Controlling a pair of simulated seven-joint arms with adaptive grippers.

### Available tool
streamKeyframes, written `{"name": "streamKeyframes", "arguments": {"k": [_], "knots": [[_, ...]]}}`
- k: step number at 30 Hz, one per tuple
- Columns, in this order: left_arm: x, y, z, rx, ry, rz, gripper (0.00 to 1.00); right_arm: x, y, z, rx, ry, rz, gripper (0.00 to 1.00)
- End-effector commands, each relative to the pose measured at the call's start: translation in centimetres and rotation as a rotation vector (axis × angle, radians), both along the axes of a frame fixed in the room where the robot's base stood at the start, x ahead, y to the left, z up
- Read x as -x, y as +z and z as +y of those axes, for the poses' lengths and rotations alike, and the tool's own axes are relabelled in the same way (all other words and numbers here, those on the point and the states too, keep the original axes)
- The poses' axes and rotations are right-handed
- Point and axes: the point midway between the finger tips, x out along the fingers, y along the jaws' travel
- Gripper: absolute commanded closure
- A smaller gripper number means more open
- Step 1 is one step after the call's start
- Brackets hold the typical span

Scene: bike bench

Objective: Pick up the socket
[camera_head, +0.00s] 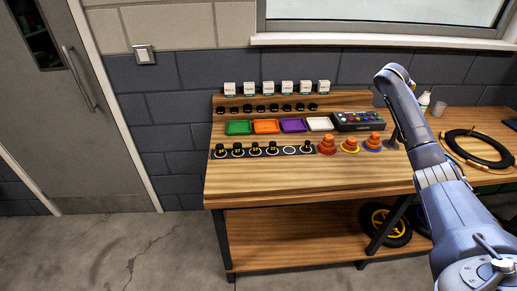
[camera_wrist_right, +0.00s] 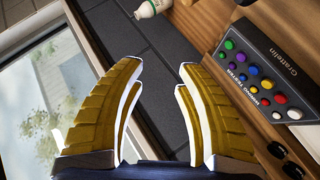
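Several small black socket-like pieces (camera_head: 255,149) stand on a black strip with white rings along the front left of the bench; one ring (camera_head: 289,150) looks empty. Another row of small black pieces (camera_head: 261,108) sits farther back, below the white labelled blocks. Which piece is the socket I cannot tell. My right gripper shows in the right wrist view (camera_wrist_right: 160,75), its two yellow-padded fingers wide apart with nothing between them. My left gripper is not in view.
Green (camera_head: 239,128), orange (camera_head: 266,126), purple (camera_head: 293,125) and white (camera_head: 319,124) trays lie mid-bench. The button box (camera_head: 358,121) and stacked orange cones (camera_head: 327,145) are right of them. A tyre (camera_head: 476,148) and bottle (camera_head: 424,101) are farther right. The front wood is clear.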

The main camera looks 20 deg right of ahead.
Motion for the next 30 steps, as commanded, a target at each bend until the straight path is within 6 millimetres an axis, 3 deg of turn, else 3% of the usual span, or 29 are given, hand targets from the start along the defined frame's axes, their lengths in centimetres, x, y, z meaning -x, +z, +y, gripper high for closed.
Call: {"name": "streamKeyframes", "arguments": {"k": [5,8,12,15,21,24,27,30], "knots": [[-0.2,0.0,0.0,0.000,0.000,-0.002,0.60,-5.4,-0.6,8.4,-0.181,0.044,-0.141,0.65],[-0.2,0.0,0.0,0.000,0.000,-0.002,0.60,-8.2,-1.0,14.4,-0.310,0.063,-0.210,0.65],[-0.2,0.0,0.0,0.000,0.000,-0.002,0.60,-11.3,-1.5,24.3,-0.507,0.074,-0.273,0.65],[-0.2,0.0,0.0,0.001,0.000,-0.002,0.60,-12.4,-1.8,31.2,-0.634,0.066,-0.288,0.65],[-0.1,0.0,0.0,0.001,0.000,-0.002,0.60,-12.0,-2.5,44.0,-0.833,0.013,-0.252,0.65],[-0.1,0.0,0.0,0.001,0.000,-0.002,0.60,-10.7,-2.9,49.1,-0.891,-0.028,-0.217,0.65],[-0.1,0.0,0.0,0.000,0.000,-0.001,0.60,-9.2,-3.3,53.0,-0.924,-0.069,-0.182,0.65],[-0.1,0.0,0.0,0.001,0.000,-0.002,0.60,-7.8,-3.7,55.7,-0.940,-0.109,-0.154,0.65]]}}
